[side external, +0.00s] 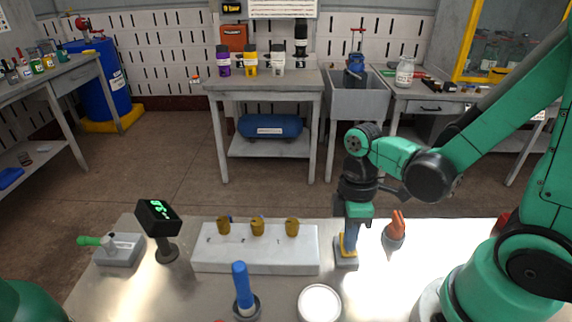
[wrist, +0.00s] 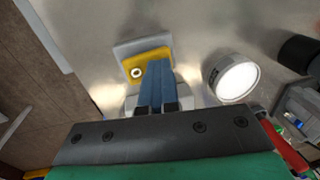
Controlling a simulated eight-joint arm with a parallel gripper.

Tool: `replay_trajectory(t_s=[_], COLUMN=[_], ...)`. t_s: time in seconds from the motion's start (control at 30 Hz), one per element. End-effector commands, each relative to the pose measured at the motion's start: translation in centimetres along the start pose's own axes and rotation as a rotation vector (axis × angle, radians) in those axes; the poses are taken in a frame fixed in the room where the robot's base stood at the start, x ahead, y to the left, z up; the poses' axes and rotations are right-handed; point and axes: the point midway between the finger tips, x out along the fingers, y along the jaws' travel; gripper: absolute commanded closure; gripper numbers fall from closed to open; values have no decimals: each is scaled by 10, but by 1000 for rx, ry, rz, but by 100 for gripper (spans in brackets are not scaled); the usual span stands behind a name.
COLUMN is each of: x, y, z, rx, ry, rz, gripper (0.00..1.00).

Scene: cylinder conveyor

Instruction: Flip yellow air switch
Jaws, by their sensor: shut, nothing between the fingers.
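The yellow air switch (side external: 345,251) is a small yellow part on a grey base, standing on the table just right of the white block. In the wrist view the yellow piece (wrist: 134,69) shows a small pale ring on its top and sits on a grey plate. My gripper (side external: 349,238) points down right at the switch. Its blue fingers (wrist: 156,84) are together and empty, and they cover the right part of the switch. I cannot tell whether they touch it, and the switch's lever position is hidden.
A white block (side external: 256,262) with yellow cylinders stands left of the switch. A round white-topped disc (side external: 319,303) and a blue-handled item (side external: 242,286) stand in front. An orange-tipped item (side external: 396,232) is close on the right. A display (side external: 158,219) stands farther left.

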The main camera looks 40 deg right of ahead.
Motion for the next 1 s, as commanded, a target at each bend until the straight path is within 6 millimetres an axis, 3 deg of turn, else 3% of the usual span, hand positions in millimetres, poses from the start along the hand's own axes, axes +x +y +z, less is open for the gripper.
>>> replay_trajectory(t_s=[0.03,0.2,0.67,1.0], x=[0,-1,-6,-45], y=[11,18,18,4], z=[0,1,1,1], rx=[10,11,10,-3], ry=[4,4,4,6], rz=[43,43,35,-30], gripper=[100,100,100,100])
